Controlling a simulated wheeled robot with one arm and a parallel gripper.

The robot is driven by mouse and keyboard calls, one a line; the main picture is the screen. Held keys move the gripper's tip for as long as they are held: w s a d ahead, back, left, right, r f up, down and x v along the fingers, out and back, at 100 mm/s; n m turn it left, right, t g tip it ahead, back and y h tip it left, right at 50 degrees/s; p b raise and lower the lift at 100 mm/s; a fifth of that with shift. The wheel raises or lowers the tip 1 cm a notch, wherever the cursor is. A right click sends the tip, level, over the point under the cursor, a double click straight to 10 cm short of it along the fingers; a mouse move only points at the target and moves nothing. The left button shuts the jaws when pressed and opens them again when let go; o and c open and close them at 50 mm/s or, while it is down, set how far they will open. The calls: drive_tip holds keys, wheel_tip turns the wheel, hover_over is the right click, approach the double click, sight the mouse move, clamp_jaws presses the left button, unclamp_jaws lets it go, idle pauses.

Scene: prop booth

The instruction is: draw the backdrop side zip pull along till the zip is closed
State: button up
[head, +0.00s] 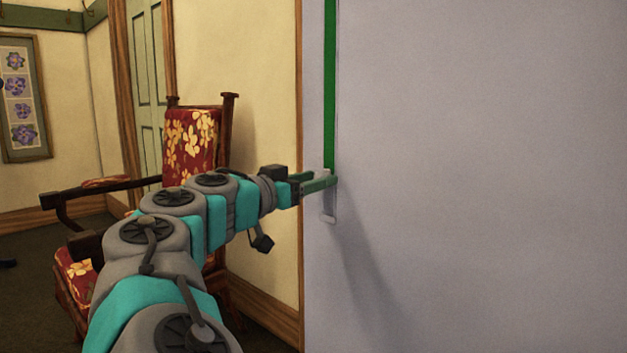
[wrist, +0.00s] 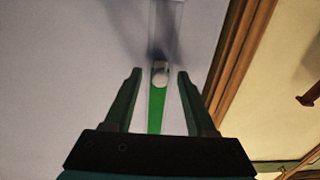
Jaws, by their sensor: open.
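The backdrop (head: 480,180) is a broad pale lilac panel. Its side zip (head: 330,85) runs upright near the left edge, green above my gripper and pale in a short stretch below it. The zip pull (wrist: 160,75) shows in the wrist view as a small pale rounded piece at the end of the green strip. My gripper (head: 333,180) reaches the zip from the left in the head view. In the wrist view my gripper (wrist: 159,72) is open, one finger on each side of the pull, with gaps on both sides. In the head view the fingers hide the pull.
A red floral chair (head: 190,145) with dark wooden arms stands left, behind my arm. A wooden trim (head: 299,100) edges the wall beside the backdrop. A green door (head: 146,75) and a framed flower picture (head: 23,97) are farther back. The backdrop's right side is bare.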

clamp_jaws()
idle(0.4)
idle(1.0)
